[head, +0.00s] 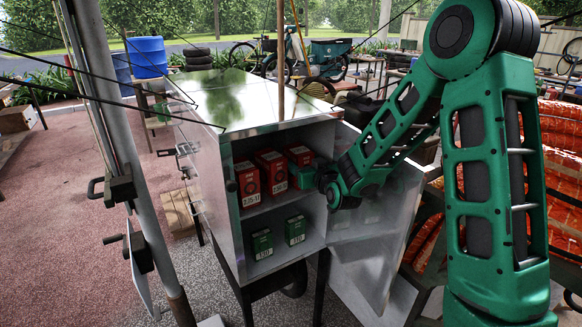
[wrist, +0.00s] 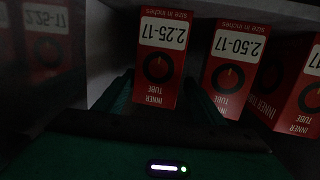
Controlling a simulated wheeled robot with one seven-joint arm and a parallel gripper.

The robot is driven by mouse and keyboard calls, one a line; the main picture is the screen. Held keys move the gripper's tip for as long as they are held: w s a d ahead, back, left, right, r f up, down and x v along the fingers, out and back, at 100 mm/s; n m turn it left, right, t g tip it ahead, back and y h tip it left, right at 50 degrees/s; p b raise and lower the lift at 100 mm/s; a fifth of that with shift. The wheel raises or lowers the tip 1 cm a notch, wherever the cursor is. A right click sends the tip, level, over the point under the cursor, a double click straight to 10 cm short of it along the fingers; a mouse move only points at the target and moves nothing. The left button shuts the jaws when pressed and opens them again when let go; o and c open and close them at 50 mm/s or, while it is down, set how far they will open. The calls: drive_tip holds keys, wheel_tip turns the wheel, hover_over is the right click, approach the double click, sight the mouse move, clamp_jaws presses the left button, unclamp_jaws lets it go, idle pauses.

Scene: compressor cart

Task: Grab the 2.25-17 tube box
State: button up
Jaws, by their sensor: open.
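The 2.25-17 tube box (wrist: 163,62) is a red box with a white label, seen upside down in the wrist view. It stands on the cabinet's upper shelf beside the metal side wall. My gripper (wrist: 161,92) is open, with one green finger at each side of this box. I cannot tell whether the fingers touch it. In the head view my gripper (head: 302,177) reaches into the right part of the upper shelf and hides most of what stands there.
The red 2.50-17 box (wrist: 232,70) stands close beside the target, with more red boxes (head: 248,184) along the shelf. Green boxes (head: 262,244) stand on the lower shelf. The metal cabinet (head: 240,98) has its door (head: 372,232) open at right. The side wall mirrors the target.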

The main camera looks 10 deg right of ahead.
drive_tip(key=shift+w+d+f, duration=0.1)
drive_tip(key=shift+w+d, duration=0.1)
drive_tip(key=shift+w, duration=0.35)
drive_tip(key=shift+a, duration=0.1)
drive_tip(key=c, duration=1.2)
